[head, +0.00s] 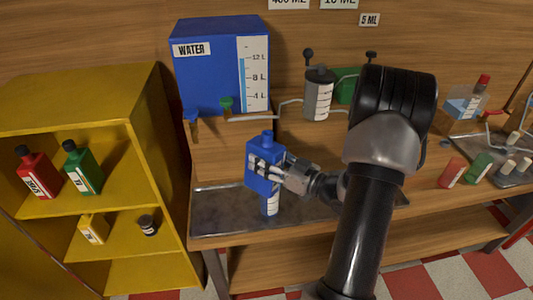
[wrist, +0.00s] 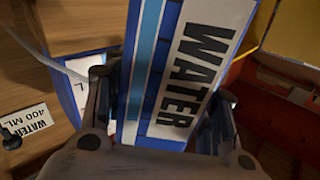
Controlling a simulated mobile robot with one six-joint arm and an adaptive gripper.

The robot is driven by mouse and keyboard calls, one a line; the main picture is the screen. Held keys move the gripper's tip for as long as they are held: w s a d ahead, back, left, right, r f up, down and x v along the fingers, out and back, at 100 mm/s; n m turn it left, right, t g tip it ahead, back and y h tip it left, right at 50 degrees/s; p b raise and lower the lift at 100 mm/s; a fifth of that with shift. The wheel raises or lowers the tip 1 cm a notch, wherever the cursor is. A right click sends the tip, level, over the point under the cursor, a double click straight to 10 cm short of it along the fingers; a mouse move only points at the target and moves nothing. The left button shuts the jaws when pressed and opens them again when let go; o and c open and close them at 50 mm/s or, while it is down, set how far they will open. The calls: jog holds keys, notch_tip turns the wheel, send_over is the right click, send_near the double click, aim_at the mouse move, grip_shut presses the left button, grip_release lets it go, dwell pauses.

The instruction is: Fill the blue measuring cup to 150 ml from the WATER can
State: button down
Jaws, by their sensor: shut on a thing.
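My gripper (head: 268,170) is shut on the blue WATER can (head: 262,150), with its fingers across the can's side. The can looks roughly upright in the head view, its blue cap or spout at the top. In the wrist view the can (wrist: 190,65) fills the middle between my fingers (wrist: 164,85), its white WATER label facing the camera. A small blue container with a white scale, apparently the measuring cup (head: 270,204), shows just below the can over the metal tray. The can hides its upper part. Its water level is too small to read, and I see no stream.
A large blue WATER tank (head: 222,65) with a litre scale stands behind at the left. A yellow shelf (head: 75,90) with bottles is at the far left. A grey canister (head: 318,94) stands behind. The metal tray (head: 220,215) is bare to the left.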

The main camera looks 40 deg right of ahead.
aim_at(257, 189)
jog(key=shift+s+a+f+m+b, duration=0.1)
jog(key=shift+a+f+m+b, duration=0.1)
jog(key=shift+a+f+m, duration=0.6)
jog(key=shift+s+a+f+m+b, duration=0.15)
jog(key=shift+f+m, duration=0.4)
jog(key=shift+f, duration=0.6)
jog(key=shift+s+a+f+m+b, duration=0.1)
jog(key=shift+a+f+m+b, duration=0.2)
jog(key=shift+f+m, duration=0.55)
jog(key=shift+s+a+f+m, duration=0.1)
jog(key=shift+a+f+m, duration=0.35)
jog(key=shift+f+m, duration=0.4)
jog(key=shift+s+a+f+m, duration=0.1)
jog(key=shift+a+f+m, duration=0.35)
jog(key=shift+f+m, duration=0.35)
jog(key=m+p, duration=0.2)
jog(key=m, duration=0.1)
jog(key=a+m+p, duration=0.1)
jog(key=m+p, duration=0.2)
jog(key=shift+s+a, duration=0.1)
jog(key=shift+a, duration=0.05)
jog(key=shift+s+r+m+p, duration=0.1)
jog(key=shift+r+m+p, duration=0.05)
jog(key=shift+m+p, duration=0.35)
dwell(2.3)
